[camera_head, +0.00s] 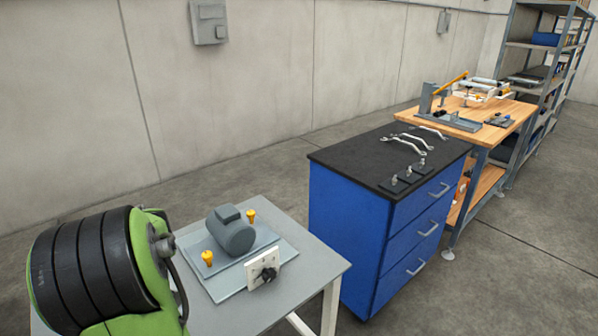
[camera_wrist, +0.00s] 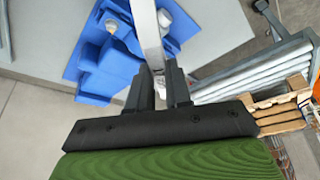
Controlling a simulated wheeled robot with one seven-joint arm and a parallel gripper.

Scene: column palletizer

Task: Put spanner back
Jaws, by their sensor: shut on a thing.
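In the wrist view my gripper (camera_wrist: 159,76) is shut on a long silver spanner (camera_wrist: 149,38). The spanner runs from between the fingers up past the top edge, so its far end is out of view. In the head view two or three similar silver spanners (camera_head: 408,142) lie side by side on the black top of a blue drawer cabinet (camera_head: 345,218). My gripper and the held spanner do not show in the head view; only part of my arm is at the lower left.
A grey table (camera_head: 325,265) holds a motor (camera_head: 233,234) on a plate with yellow knobs. Small black fixtures (camera_head: 403,180) stand at the cabinet's front edge. The wrist view shows a blue object (camera_wrist: 95,70), a roller conveyor (camera_wrist: 255,72) and a wooden pallet (camera_wrist: 283,103).

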